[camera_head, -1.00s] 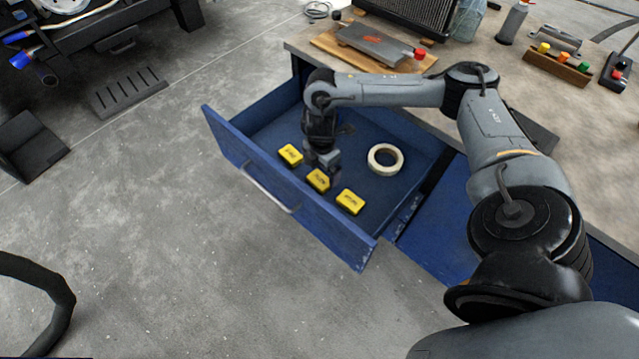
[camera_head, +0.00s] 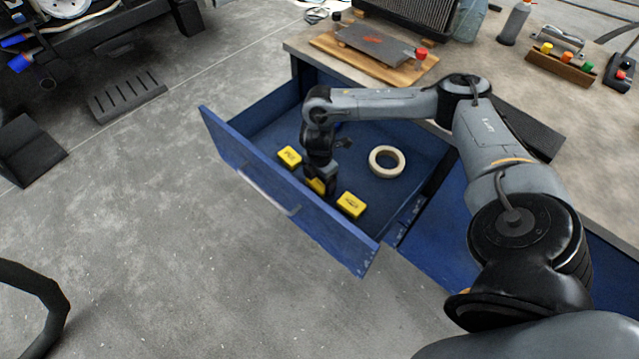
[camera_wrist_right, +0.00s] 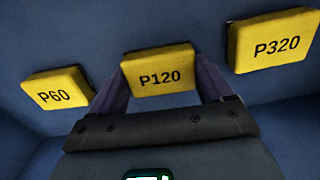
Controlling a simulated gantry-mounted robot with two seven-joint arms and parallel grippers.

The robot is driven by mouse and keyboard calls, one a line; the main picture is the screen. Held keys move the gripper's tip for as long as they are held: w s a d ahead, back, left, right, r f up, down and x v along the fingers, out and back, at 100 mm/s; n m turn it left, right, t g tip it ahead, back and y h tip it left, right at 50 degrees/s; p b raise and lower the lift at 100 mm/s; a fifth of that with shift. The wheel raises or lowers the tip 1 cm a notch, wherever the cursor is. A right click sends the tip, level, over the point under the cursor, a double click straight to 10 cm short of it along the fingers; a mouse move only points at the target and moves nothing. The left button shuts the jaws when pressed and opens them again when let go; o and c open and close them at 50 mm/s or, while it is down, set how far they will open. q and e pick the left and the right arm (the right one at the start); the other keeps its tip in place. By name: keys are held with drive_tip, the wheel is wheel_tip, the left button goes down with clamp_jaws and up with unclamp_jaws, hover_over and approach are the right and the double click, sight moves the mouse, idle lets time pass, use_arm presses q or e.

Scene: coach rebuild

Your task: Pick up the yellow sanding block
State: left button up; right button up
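Three yellow sanding blocks lie in a row in the open blue drawer (camera_head: 385,205). In the right wrist view they are marked P60 (camera_wrist_right: 56,92), P120 (camera_wrist_right: 160,75) and P320 (camera_wrist_right: 275,42). In the head view the left block (camera_head: 289,156) and right block (camera_head: 351,204) are clear, and the middle one (camera_head: 316,186) is partly hidden by my right gripper (camera_head: 324,186). The right gripper points down, open, with one finger on each side of the P120 block; the wrist view (camera_wrist_right: 160,85) shows the fingers very close to its sides. My left gripper is not in view.
A roll of pale tape (camera_head: 386,161) lies in the drawer right of the blocks. The drawer's front panel (camera_head: 285,195) stands close to the blocks. The workbench (camera_head: 480,75) behind holds a board, bottles and a rack of coloured knobs. The floor at left is mostly clear.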

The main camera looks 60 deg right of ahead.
drive_tip(key=shift+c, duration=0.9)
drive_tip(key=shift+r, duration=0.15)
drive_tip(key=shift+r+p, duration=0.4)
drive_tip(key=shift+r, duration=0.2)
drive_tip(key=r+p, duration=0.1)
drive_tip(key=r, duration=0.2)
drive_tip(key=shift+s+d+r+p, duration=0.1)
drive_tip(key=shift+s+r+p, duration=0.05)
drive_tip(key=shift+s+p, duration=0.2)
drive_tip(key=s+d+r+p, duration=0.2)
drive_tip(key=s+r, duration=0.4)
drive_tip(key=s, duration=0.4)
drive_tip(key=shift+s+p, duration=0.4)
drive_tip(key=shift+p, duration=0.1)
drive_tip(key=shift+r, duration=0.1)
